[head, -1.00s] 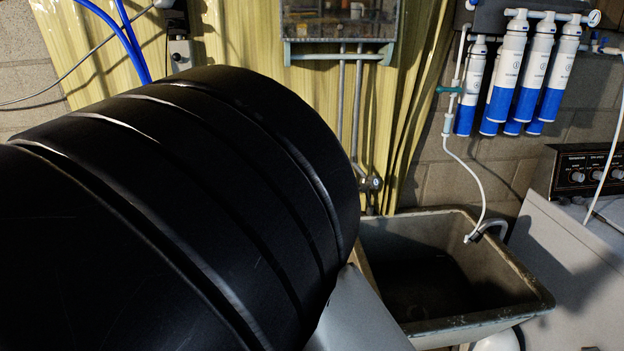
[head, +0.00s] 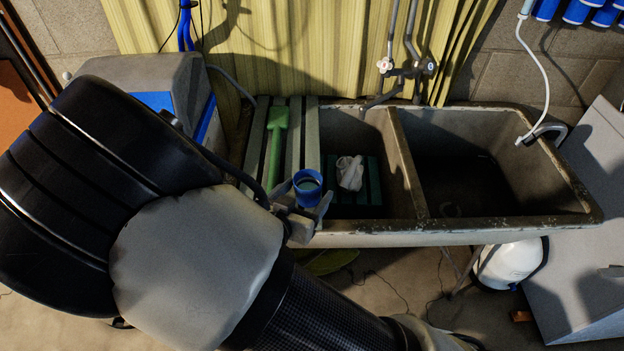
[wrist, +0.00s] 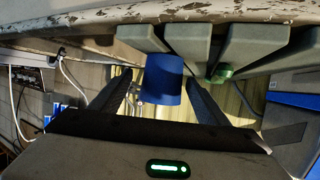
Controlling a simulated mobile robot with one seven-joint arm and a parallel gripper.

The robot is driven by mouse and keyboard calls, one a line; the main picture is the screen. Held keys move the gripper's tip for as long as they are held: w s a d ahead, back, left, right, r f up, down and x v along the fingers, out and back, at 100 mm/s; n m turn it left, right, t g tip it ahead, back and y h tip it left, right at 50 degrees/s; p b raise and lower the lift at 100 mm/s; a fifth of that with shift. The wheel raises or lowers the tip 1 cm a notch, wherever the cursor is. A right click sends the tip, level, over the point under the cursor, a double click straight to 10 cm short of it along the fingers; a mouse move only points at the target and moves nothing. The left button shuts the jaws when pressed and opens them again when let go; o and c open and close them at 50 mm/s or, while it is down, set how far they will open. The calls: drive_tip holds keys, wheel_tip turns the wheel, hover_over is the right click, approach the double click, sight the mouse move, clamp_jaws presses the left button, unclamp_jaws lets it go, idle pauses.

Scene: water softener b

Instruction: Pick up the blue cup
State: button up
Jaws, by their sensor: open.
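The blue cup (head: 307,186) is upright at the front of the grey slatted rack left of the sink, its round opening facing up in the head view. It also shows in the wrist view (wrist: 161,80), which looks upside down, with its base close to the slats. My gripper (head: 303,198) is open, with one finger on each side of the cup. In the wrist view the two dark fingers (wrist: 158,92) flank it with narrow gaps visible. I cannot tell whether either finger touches it.
A green long-handled tool (head: 276,140) lies on the slats (head: 293,135) behind the cup. A two-basin sink (head: 411,175) is to the right, with a crumpled white item (head: 350,172) in its left basin. A grey and blue unit (head: 165,90) stands at the back left.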

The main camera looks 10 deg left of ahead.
sight(312, 183)
drive_tip(key=shift+a+b+x, duration=0.2)
drive_tip(key=shift+b+x, duration=0.15)
drive_tip(key=shift+x, duration=2.7)
drive_tip(key=shift+w+r, duration=0.1)
drive_tip(key=shift+r, duration=0.05)
drive_tip(key=shift+c, duration=0.4)
drive_tip(key=c, duration=1.1)
